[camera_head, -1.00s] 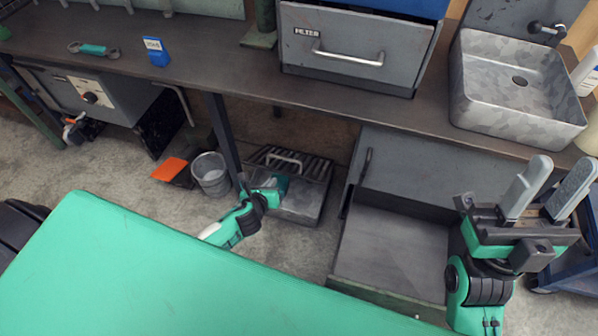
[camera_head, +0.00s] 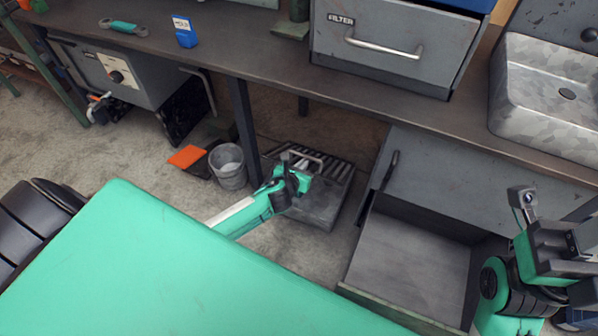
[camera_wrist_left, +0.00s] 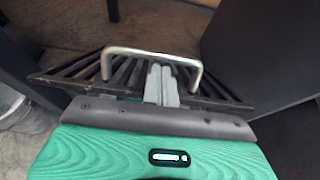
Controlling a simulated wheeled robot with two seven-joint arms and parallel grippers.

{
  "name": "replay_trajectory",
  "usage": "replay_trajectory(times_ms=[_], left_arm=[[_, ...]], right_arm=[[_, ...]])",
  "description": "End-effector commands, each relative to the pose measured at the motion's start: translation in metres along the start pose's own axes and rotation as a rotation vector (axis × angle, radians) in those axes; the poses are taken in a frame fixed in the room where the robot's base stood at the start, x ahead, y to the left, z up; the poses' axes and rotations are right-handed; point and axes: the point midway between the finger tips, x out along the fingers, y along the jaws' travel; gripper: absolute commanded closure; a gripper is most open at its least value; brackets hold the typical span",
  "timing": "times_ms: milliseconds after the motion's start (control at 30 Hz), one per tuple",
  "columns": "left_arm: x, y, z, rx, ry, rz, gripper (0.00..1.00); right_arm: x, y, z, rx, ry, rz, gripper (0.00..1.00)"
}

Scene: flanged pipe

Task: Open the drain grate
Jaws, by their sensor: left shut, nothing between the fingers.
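The drain grate (camera_head: 330,168) is a dark slatted panel with a pale bar handle, set in a grey sump box (camera_head: 310,207) on the floor under the bench. The grate looks flat and closed. My left gripper (camera_head: 304,164) is low over it, close to the handle (camera_head: 318,158). In the left wrist view the grate (camera_wrist_left: 85,72) lies ahead, and the shut fingers of the left gripper (camera_wrist_left: 161,75) point at the arched handle (camera_wrist_left: 150,52), overlapping its span; I cannot tell if they touch it. My right gripper (camera_head: 560,255) is at the right edge, its fingers not clear.
A metal bucket (camera_head: 228,167) and an orange dustpan (camera_head: 187,157) lie left of the grate. A bench leg (camera_head: 245,130) stands between bucket and grate. An open drawer (camera_head: 410,265) is to the right. The bench top (camera_head: 270,60) overhangs the grate.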

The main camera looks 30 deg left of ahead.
Motion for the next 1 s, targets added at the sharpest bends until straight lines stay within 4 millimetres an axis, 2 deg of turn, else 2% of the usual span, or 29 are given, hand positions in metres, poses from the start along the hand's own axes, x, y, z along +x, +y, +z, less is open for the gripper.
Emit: replay_trajectory(times_ms=[567, 833, 967, 1000], left_arm=[[0.002, 0.001, 0.002, 0.001, 0.005, 0.001, 1.0], [0.003, 0.001, 0.012, 0.001, 0.026, 0.001, 1.0], [0.004, 0.001, 0.018, 0.002, 0.042, 0.002, 1.0], [0.004, 0.001, 0.019, 0.002, 0.048, 0.001, 1.0]], right_arm=[[0.004, 0.0, -0.001, 0.0, 0.006, 0.0, 0.64], [0.005, 0.006, -0.004, -0.021, -0.018, 0.008, 0.64], [0.004, 0.006, 0.001, -0.019, -0.048, 0.014, 0.64], [-0.002, 0.006, 0.005, -0.016, -0.076, 0.015, 0.64]])
